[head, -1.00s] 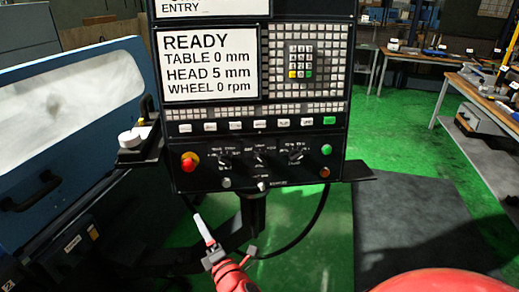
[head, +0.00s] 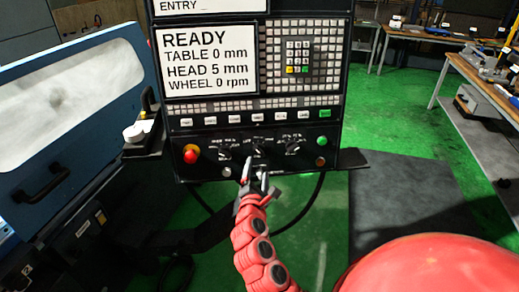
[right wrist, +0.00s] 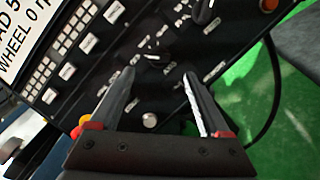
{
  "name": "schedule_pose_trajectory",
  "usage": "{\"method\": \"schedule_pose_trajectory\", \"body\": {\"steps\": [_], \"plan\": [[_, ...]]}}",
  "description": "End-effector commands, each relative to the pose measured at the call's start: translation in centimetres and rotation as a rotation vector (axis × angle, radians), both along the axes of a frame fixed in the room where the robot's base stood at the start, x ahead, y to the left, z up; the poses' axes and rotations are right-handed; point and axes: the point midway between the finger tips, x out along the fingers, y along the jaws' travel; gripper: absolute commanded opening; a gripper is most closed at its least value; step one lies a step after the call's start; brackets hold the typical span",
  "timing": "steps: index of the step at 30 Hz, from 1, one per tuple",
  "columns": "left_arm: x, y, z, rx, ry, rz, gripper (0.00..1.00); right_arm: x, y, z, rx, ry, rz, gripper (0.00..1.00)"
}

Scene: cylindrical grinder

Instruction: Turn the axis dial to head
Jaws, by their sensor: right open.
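The black control panel (head: 190,165) carries a row of three dark rotary dials: a left dial (head: 224,149), a middle dial (head: 258,149) and a right dial (head: 292,146). Their labels are too small to read, so I cannot tell which is the axis dial. My right gripper (head: 256,171) is open, with its fingers pointing at the panel just below the middle dial. In the right wrist view, its spread fingers (right wrist: 160,75) have nothing between them, and a dial (right wrist: 154,47) shows beyond the tips. My left gripper is not in view.
A red emergency stop (head: 190,155) sits left of the dials, and green and orange buttons (head: 320,161) sit at the right. The screen (head: 208,62) reads READY, TABLE 0 mm, HEAD 5 mm, WHEEL 0 rpm. A shelf (head: 142,148) sticks out at the panel's left.

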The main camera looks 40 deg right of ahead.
Motion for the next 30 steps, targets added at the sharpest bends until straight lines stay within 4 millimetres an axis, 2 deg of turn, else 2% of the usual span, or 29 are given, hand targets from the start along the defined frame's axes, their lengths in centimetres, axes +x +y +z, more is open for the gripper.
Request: {"method": "schedule_pose_trajectory", "body": {"steps": [1,9,15,29,30], "plan": [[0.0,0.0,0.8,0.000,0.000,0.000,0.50,0.8,-0.7,0.4,0.002,0.001,-0.003,0.81],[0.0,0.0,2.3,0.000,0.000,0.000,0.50,4.5,-3.7,0.4,0.001,-0.002,-0.001,0.81],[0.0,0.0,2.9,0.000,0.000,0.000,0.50,6.4,-5.2,0.3,0.000,-0.003,0.000,0.81],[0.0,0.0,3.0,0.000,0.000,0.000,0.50,7.1,-5.8,0.0,-0.001,-0.001,0.002,0.81],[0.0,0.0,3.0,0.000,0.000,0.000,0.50,7.1,-5.8,0.0,-0.001,-0.001,0.002,0.73]]}}
